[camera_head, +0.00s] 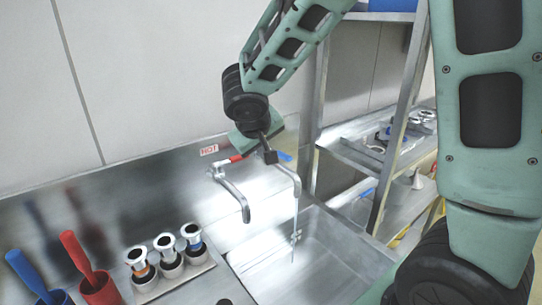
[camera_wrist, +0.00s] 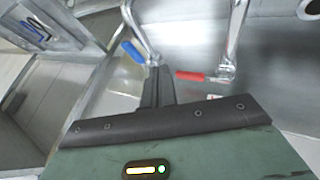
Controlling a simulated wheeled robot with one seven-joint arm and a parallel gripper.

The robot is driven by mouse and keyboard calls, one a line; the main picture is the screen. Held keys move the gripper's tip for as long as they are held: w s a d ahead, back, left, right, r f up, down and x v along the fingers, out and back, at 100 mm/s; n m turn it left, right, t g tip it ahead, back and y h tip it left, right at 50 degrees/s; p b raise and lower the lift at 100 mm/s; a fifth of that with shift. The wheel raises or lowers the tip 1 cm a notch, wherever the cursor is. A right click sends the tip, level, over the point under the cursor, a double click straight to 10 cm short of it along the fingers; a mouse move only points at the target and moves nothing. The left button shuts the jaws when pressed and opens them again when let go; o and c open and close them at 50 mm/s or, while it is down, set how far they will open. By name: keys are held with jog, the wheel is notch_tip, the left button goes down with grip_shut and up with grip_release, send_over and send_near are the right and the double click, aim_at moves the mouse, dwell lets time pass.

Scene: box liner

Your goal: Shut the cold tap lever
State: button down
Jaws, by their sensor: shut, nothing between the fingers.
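The cold tap's blue lever (camera_head: 286,156) shows just right of my gripper (camera_head: 269,156) in the head view, partly hidden behind the spout and fingers. In the wrist view the blue lever (camera_wrist: 133,52) points up and left from its tap base, beside my fingertips (camera_wrist: 156,70). My gripper is shut and empty; I cannot tell whether it touches the lever or the base. The cold tap spout (camera_head: 289,178) curves over the sink, and a thin stream of water (camera_head: 295,215) falls from it.
The hot tap's red lever (camera_wrist: 192,76) lies close on the other side of my fingers. A "HOT" label (camera_head: 208,150) is on the backsplash.

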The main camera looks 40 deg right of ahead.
jog(key=w+d+f+p, duration=0.2)
jog(key=w+d+f, duration=0.1)
jog(key=d+f, duration=0.3)
jog(key=shift+w+d+p, duration=0.25)
jog(key=shift+d+p, duration=0.15)
jog(key=shift+d, duration=0.2)
jog(key=shift+d+b, duration=0.1)
jog(key=shift+b, duration=0.25)
